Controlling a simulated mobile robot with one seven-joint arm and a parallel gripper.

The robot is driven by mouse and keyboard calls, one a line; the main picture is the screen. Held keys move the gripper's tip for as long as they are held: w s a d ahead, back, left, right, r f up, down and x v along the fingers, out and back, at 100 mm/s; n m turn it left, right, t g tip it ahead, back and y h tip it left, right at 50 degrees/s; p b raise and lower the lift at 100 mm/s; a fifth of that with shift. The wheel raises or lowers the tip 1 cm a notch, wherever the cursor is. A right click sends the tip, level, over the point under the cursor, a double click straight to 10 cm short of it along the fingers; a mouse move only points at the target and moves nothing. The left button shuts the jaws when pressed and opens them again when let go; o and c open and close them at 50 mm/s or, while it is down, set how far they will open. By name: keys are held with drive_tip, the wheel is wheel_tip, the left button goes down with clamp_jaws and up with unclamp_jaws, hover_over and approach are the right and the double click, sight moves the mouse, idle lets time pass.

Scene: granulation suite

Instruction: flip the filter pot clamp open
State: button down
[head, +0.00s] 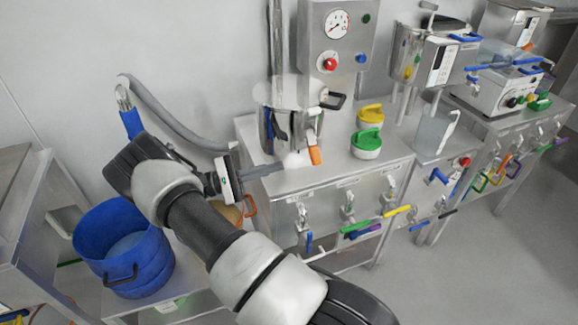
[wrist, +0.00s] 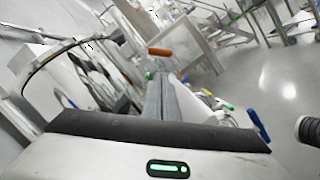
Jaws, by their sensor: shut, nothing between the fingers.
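The filter pot (head: 285,115) is a steel cylinder on the steel bench, with a black handle at its upper right. An orange-tipped lever (head: 314,154), which looks like its clamp, hangs down low on the pot's front right side. The orange tip also shows in the wrist view (wrist: 160,52), just beyond my fingertips. My gripper (head: 280,167) is shut and empty, its fingers pointing right toward the lever, at the pot's lower left. A gap shows between fingertips and lever in the head view. The clamp's hinge and catch are too small to make out.
A green-lidded tub (head: 366,145) and a yellow-lidded tub (head: 370,116) stand right of the pot. A gauge panel (head: 336,35) rises behind. Valves with coloured handles line the bench front (head: 345,210). A blue bucket (head: 122,245) is at left. A grey hose runs behind my arm.

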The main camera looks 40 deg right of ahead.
sight(313, 147)
drive_tip(key=x, duration=0.9)
drive_tip(key=shift+d, duration=0.1)
drive_tip(key=shift+s+r, duration=0.15)
